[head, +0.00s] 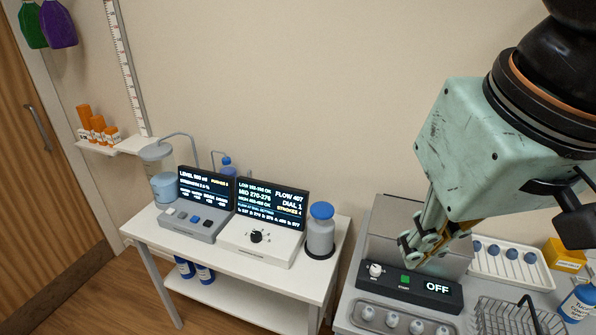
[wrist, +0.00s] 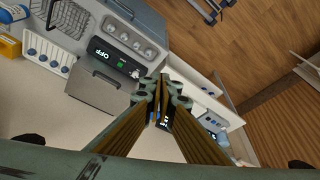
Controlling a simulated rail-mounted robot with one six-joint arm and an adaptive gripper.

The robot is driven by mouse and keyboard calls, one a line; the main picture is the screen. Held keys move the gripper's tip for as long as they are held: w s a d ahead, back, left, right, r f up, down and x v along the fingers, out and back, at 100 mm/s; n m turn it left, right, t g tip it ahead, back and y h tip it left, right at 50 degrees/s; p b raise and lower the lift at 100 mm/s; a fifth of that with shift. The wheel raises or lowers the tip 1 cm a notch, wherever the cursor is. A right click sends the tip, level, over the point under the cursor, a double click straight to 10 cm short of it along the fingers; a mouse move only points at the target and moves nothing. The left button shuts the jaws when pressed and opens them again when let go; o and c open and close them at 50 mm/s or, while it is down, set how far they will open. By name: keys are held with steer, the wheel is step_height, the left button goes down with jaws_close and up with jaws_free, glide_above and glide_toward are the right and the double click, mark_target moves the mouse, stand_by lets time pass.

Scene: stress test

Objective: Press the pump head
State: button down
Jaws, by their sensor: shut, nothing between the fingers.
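A grey bottle with a blue domed top (head: 321,230) stands upright on a dark round base at the right end of the white table (head: 150,226). Its blue top looks like the pump head. A smaller blue-topped item (head: 227,166) shows partly behind the screens. My gripper (head: 420,244) is shut and empty, to the right of the grey bottle and apart from it. In the head view it overlaps the steel box behind the OFF panel. In the wrist view my fingertips (wrist: 160,92) are together, and I cannot make out the bottle clearly beyond them.
Two consoles with lit screens, a left one (head: 198,220) and a right one with a dial (head: 270,244), stand left of the bottle. The black OFF panel (head: 405,287), a wire basket (head: 510,315) and a white vial rack (head: 515,265) are on the right.

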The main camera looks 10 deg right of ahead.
steer(key=w+r+m+g+p, duration=0.1)
steer(key=w+r+p, duration=0.3)
steer(key=w, duration=0.9)
steer(key=m+g+p, duration=0.3)
steer(key=m+p, duration=0.2)
steer(key=p, duration=0.5)
glide_above(323, 207)
steer(key=d, duration=0.1)
step_height(323, 207, down, 17)
steer(key=shift+w+d+f+y, duration=0.15)
steer(key=shift+w+f+y, duration=0.2)
steer(key=shift+f+y, duration=0.2)
steer(key=shift+s+a+f+p, duration=0.2)
steer(key=shift+f+p, duration=0.15)
steer(key=shift+f, duration=1.95)
steer(key=shift+s+a+f+p, duration=0.1)
steer(key=shift+a+f+p, duration=0.15)
steer(key=shift+f, duration=2.1)
steer(key=shift+s+a+f+p, duration=0.15)
steer(key=shift+f+p, duration=0.25)
steer(key=shift+f, duration=1.9)
